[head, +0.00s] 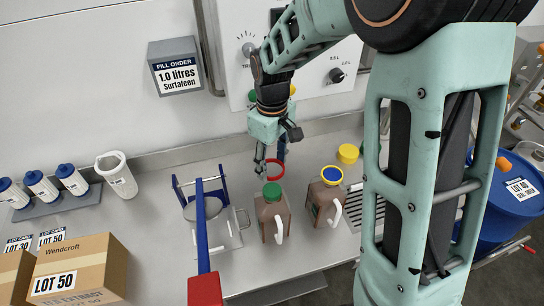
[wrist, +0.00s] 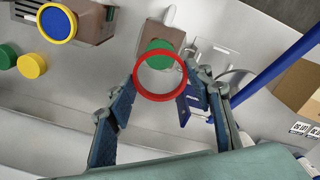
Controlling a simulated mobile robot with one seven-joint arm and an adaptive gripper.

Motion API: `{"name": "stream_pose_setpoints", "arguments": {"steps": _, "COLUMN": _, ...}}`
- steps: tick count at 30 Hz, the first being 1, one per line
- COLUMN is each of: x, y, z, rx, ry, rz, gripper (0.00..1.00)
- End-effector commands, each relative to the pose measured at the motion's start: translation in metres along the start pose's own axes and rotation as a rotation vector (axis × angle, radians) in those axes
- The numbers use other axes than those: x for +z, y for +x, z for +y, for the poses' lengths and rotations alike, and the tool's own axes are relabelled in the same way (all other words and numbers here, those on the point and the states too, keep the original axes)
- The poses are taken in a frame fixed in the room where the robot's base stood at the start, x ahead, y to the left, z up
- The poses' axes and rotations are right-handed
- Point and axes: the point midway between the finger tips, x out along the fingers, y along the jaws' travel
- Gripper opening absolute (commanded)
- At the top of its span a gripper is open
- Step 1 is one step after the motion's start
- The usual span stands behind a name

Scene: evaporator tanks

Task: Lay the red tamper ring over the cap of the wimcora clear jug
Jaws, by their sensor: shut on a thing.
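My gripper (head: 270,162) is shut on the red tamper ring (wrist: 160,97) and holds it above the bench, behind the jugs. The ring (head: 277,172) is roughly flat and apart from any cap. A brown jug (head: 271,219) with a green cap (head: 272,192) stands just in front of it. In the wrist view that green cap (wrist: 159,53) shows partly through and beyond the ring. A second brown jug (head: 322,204) to the right has a blue cap with a yellow ring (head: 332,175). I cannot read a name on either jug or make out a clear one.
A blue-framed stand with a long blue lever (head: 201,230), red at its end, is left of the jugs. Loose yellow (wrist: 32,66) and green (wrist: 7,55) round pieces lie on the bench. A cardboard box (head: 88,262) is at front left. My arm hides part of the right side.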

Motion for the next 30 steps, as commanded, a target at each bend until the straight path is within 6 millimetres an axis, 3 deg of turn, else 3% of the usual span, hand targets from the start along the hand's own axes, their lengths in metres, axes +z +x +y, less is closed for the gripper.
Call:
{"name": "stream_pose_setpoints", "arguments": {"steps": 8, "x": 0.001, "y": 0.003, "z": 0.001, "rx": -0.001, "ry": 0.005, "rz": 0.000, "gripper": 0.40}}
{"name": "stream_pose_setpoints", "arguments": {"steps": 24, "x": 0.001, "y": 0.044, "z": 0.001, "rx": 0.000, "ry": 0.005, "rz": 0.001, "gripper": 0.40}}
{"name": "stream_pose_setpoints", "arguments": {"steps": 30, "x": 0.001, "y": 0.049, "z": 0.001, "rx": 0.000, "ry": 0.005, "rz": 0.000, "gripper": 0.40}}
